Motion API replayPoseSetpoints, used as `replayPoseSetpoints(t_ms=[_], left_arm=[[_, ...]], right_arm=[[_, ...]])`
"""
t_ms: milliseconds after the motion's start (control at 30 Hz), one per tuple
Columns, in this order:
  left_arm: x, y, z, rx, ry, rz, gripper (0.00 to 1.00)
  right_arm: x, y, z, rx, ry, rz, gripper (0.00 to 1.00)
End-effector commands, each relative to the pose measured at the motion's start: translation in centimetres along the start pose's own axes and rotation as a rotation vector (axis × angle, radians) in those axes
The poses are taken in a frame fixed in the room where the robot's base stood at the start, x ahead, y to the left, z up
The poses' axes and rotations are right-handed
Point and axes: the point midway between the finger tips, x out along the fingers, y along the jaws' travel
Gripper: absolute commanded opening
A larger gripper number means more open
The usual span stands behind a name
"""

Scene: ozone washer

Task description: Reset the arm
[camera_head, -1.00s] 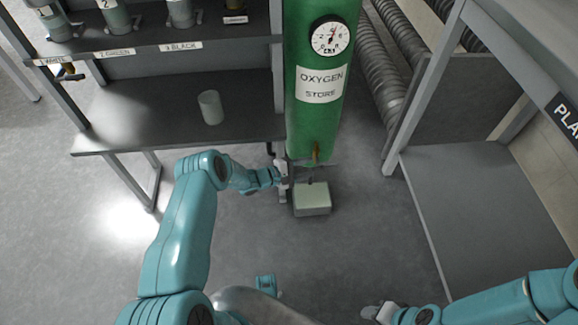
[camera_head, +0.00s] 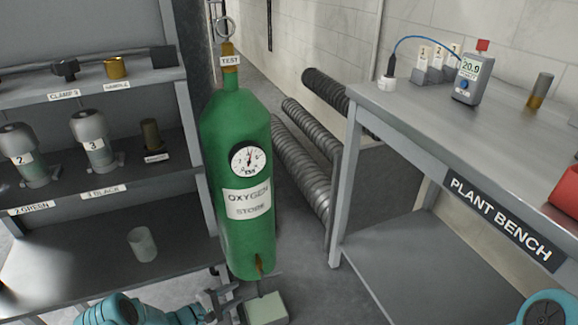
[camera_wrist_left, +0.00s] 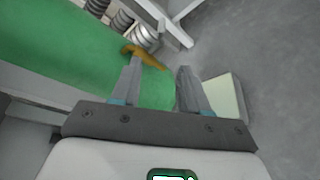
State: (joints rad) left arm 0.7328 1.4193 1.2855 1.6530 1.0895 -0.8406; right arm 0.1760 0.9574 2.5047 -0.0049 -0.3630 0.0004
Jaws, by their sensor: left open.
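My left gripper (camera_head: 222,304) is low in the head view, beside the base of the green oxygen cylinder (camera_head: 222,140). In the left wrist view its fingers (camera_wrist_left: 160,72) are apart with nothing held between them. A brass-coloured outlet (camera_wrist_left: 145,56) on the cylinder lies just beyond the fingertips; it also shows low on the cylinder in the head view (camera_head: 259,265). I cannot tell whether a finger touches it. Part of my right arm (camera_head: 546,306) shows at the bottom right; its gripper is out of view.
A pale green block (camera_head: 266,308) stands on the floor beside the cylinder. A shelf unit (camera_head: 60,262) on the left holds several canisters and a grey cup (camera_head: 142,244). The plant bench (camera_head: 430,125) on the right carries a meter (camera_head: 467,80). Corrugated hoses (camera_head: 300,165) lie behind.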

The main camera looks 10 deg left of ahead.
Motion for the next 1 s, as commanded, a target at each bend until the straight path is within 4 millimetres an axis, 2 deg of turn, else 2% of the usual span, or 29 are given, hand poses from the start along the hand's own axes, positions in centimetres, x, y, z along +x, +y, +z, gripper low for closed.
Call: replayPoseSetpoints(t_ms=[67, 133, 167, 267, 300, 367, 400, 500, 633, 767, 867, 900, 1000], left_arm=[[0.2, -0.5, 0.6, -0.005, -0.012, -0.028, 0.45], [0.7, -2.0, 2.2, -0.018, -0.040, -0.110, 0.45], [0.9, -3.0, 3.3, -0.025, -0.058, -0.166, 0.45], [0.6, -7.8, 8.4, -0.031, -0.133, -0.440, 0.45], [-0.2, -10.1, 10.8, -0.013, -0.162, -0.576, 0.45], [-2.4, -13.1, 14.2, 0.048, -0.199, -0.788, 0.45], [-4.3, -14.8, 16.1, 0.113, -0.216, -0.921, 0.45], [-8.4, -16.9, 19.1, 0.318, -0.238, -1.147, 0.45], [-11.4, -17.0, 21.4, 0.589, -0.255, -1.257, 0.45], [-12.6, -16.1, 23.9, 0.826, -0.286, -1.238, 0.45], [-12.9, -15.1, 26.6, 0.975, -0.323, -1.166, 0.45], [-13.0, -13.9, 27.8, 1.007, -0.332, -1.140, 0.45], [-13.6, -11.1, 29.2, 0.995, -0.325, -1.147, 0.45]], right_arm=[[0.0, 0.0, 0.0, 0.000, 0.000, 0.000, 0.43], [0.0, 0.0, 0.0, 0.000, 0.000, 0.000, 0.43], [0.0, 0.0, 0.0, 0.000, 0.000, 0.000, 0.43], [0.0, 0.0, 0.0, 0.000, 0.000, 0.000, 0.43], [0.0, 0.0, 0.0, 0.000, 0.000, 0.000, 0.43], [0.0, 0.0, 0.0, 0.000, 0.000, 0.000, 0.43], [0.0, 0.0, 0.0, 0.000, 0.000, 0.000, 0.43], [0.0, 0.0, 0.0, 0.000, 0.000, 0.000, 0.43], [0.0, 0.0, 0.0, 0.000, 0.000, 0.000, 0.43], [0.0, 0.0, 0.0, 0.000, 0.000, 0.000, 0.43], [0.0, 0.0, 0.0, 0.000, 0.000, 0.000, 0.43], [-1.0, -0.4, 0.1, 0.000, -0.001, 0.000, 0.43], [-4.3, -1.5, 0.1, 0.000, 0.001, 0.000, 0.43]])
